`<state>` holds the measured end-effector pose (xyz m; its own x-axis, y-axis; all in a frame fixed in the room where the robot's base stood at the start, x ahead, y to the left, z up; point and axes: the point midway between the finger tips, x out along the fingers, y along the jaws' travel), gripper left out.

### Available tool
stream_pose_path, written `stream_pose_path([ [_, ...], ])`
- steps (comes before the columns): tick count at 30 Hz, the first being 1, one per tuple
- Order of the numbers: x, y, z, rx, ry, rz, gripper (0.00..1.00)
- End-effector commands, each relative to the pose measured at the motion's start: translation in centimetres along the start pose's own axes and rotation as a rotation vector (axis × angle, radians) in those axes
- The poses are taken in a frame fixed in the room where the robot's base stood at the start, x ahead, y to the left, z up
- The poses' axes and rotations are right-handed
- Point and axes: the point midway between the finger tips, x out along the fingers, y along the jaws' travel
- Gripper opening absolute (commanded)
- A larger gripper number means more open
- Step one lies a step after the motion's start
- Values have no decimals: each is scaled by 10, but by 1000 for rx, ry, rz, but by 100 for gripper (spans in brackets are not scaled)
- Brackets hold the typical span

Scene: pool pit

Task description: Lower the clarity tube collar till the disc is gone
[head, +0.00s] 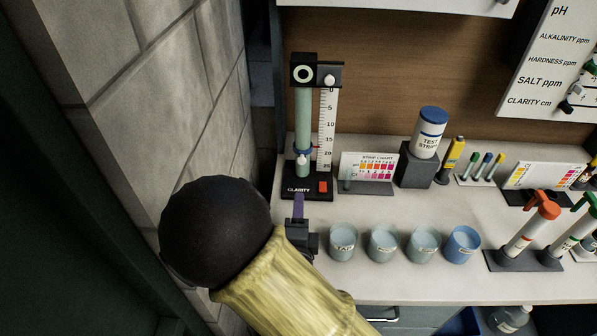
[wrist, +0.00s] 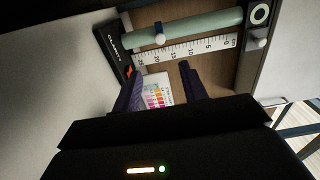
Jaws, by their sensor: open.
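The clarity tube (head: 303,115) is a pale green upright column on a black base marked CLARITY (head: 297,190). Its blue collar (head: 303,151), with a white knob (head: 302,161), sits low on the tube, near the 20 mark of the white scale (head: 327,130). The black viewer box (head: 303,70) on top shows a pale ring with a dark centre. In the wrist view the tube (wrist: 205,26) lies sideways, with the collar knob (wrist: 160,39) ahead of the fingers. My gripper (wrist: 161,72) is open and empty, apart from the knob. In the head view my gripper (head: 298,198) is in front of the base.
A red switch (head: 323,187) is on the base. A strip chart (head: 368,172) stands right of the tube and shows between my fingers in the wrist view. Several cups (head: 343,242) stand right of my gripper. A stone wall (head: 170,90) is close on the left.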

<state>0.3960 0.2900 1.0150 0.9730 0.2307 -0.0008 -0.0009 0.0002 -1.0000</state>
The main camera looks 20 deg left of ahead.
Motion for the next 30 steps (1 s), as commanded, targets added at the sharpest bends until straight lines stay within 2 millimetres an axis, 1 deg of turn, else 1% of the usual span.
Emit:
stream_pose_path([
  [2, 3, 3, 1, 3, -2, -3, 43],
  [3, 10, -2, 1, 0, -2, -2, 43],
  [4, 15, -3, 1, 0, -2, -2, 43],
  [11, 52, -3, 3, -1, -5, -2, 43],
  [24, 128, -2, 2, -1, -3, -2, 43],
  [27, 140, -2, 1, -2, -3, -1, 43],
  [30, 146, -1, 2, -1, -4, -1, 43],
])
